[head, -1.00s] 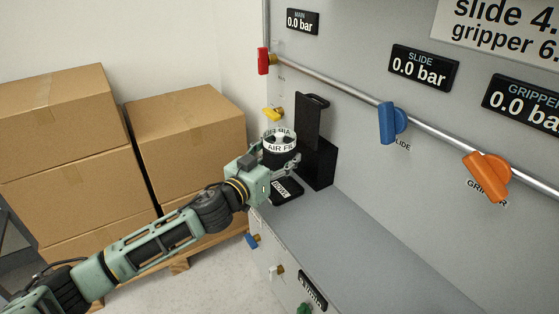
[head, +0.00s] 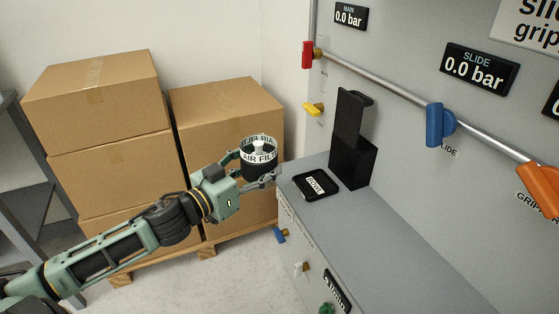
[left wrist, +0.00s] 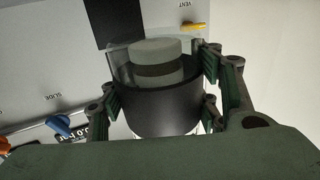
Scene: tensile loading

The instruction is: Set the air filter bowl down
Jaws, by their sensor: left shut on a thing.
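The air filter bowl (head: 259,157) is a clear cup with a black band, a white core and an "AIR FIL..." label. My left gripper (head: 257,172) is shut around it and holds it upright in the air, left of the bench edge. In the left wrist view the bowl (left wrist: 165,105) sits between the fingers of the gripper (left wrist: 165,95). A black square tray labelled "BOWL" (head: 329,188) lies empty on the grey bench top (head: 385,240), right of the bowl. My right gripper is not in view.
A black holder (head: 352,155) stands on the bench behind the tray. A panel carries a pipe with a red (head: 308,55), a blue (head: 436,123) and an orange valve (head: 539,188). A yellow vent valve (head: 314,109) is lower. Cardboard boxes (head: 225,120) stand behind the bowl.

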